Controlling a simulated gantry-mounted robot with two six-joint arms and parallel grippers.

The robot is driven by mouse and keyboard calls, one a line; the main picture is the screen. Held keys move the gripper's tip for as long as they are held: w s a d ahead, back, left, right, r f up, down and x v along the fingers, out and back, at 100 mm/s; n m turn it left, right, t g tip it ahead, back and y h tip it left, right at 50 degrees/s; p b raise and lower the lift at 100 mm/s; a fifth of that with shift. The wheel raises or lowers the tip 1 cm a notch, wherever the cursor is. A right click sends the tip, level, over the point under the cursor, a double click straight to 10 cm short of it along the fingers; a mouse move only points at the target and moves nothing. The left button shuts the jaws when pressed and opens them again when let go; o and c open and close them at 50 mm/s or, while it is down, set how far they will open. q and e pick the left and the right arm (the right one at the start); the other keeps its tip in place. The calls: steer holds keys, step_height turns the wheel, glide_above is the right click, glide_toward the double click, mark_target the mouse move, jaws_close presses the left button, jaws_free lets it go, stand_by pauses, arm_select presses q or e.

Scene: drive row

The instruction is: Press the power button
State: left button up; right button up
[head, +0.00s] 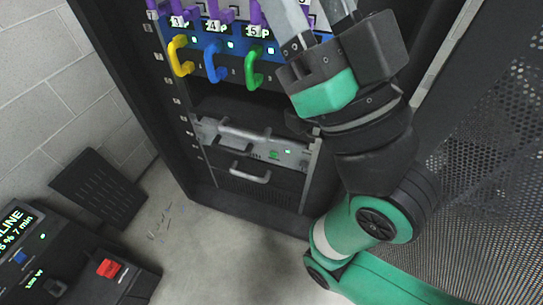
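A grey rack unit (235,137) with a bar handle sits low in the black cabinet. A small round green-lit button (274,155) is on its front, with a small green light to its right. I cannot read a label that marks it as the power button. A black box at the lower left also has a blue button (20,257) and a red switch (108,268). My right gripper (315,15) is above and right of the rack unit, fingers pointing up; its fingertips are cut off by the top edge. A gap shows between the fingers. My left gripper is out of view.
Yellow (178,56), blue (213,63) and green (253,66) handles stick out of the numbered row above the unit. A lower bar handle (250,173) protrudes below it. A perforated panel (480,170) stands at the right. The floor (215,250) before the cabinet is mostly clear.

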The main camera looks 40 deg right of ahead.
stand_by(0.4)
jaws_close()
stand_by(1.5)
